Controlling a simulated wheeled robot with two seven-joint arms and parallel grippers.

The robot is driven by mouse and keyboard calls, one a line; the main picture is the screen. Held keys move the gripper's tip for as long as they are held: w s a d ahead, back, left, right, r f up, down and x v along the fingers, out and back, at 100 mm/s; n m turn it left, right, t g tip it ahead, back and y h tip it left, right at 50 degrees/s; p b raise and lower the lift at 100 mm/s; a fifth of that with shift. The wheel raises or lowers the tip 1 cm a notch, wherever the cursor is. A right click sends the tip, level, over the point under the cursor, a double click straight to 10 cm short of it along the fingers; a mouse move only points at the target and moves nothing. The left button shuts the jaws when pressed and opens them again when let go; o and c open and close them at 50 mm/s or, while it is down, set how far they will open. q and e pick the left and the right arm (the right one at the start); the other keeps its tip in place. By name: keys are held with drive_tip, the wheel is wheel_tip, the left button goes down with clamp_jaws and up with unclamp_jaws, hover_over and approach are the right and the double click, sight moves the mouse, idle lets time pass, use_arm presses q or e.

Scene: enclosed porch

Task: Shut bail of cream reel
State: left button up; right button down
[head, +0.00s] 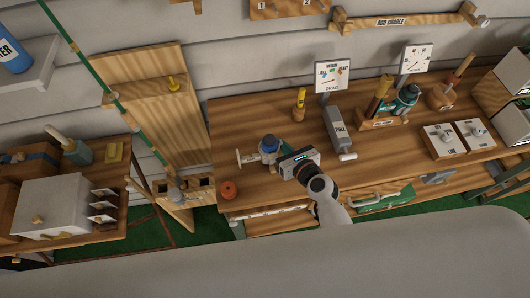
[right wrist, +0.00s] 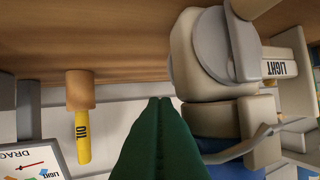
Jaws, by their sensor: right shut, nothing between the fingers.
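The cream reel (head: 266,157) sits on the workbench left of centre, with a blue top and a pale handle on its left side. In the right wrist view its cream body (right wrist: 205,115) and grey round part (right wrist: 222,50) fill the right, with blue at the bottom. I cannot make out clearly whether its bail is open. My right gripper (head: 290,147) is just right of the reel. Its dark green fingers (right wrist: 160,100) are pressed together and empty, close beside the reel; contact cannot be told. My left gripper is out of view.
An oil bottle (head: 300,100) stands behind the reel. A grey pull block (head: 338,130) and drag gauge (head: 332,77) are to the right, with a teal reel (head: 404,101) beyond. An orange round item (head: 228,189) lies near the front edge. Bare bench lies left of the reel.

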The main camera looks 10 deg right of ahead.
drive_tip(key=shift+d+f, duration=0.1)
drive_tip(key=shift+d+f+b, duration=0.35)
drive_tip(key=shift+d+b, duration=0.05)
drive_tip(key=shift+d, duration=0.1)
drive_tip(key=shift+p+v, duration=0.45)
drive_tip(key=shift+v, duration=0.75)
drive_tip(key=shift+p+v, duration=0.45)
drive_tip(key=shift+v, duration=1.85)
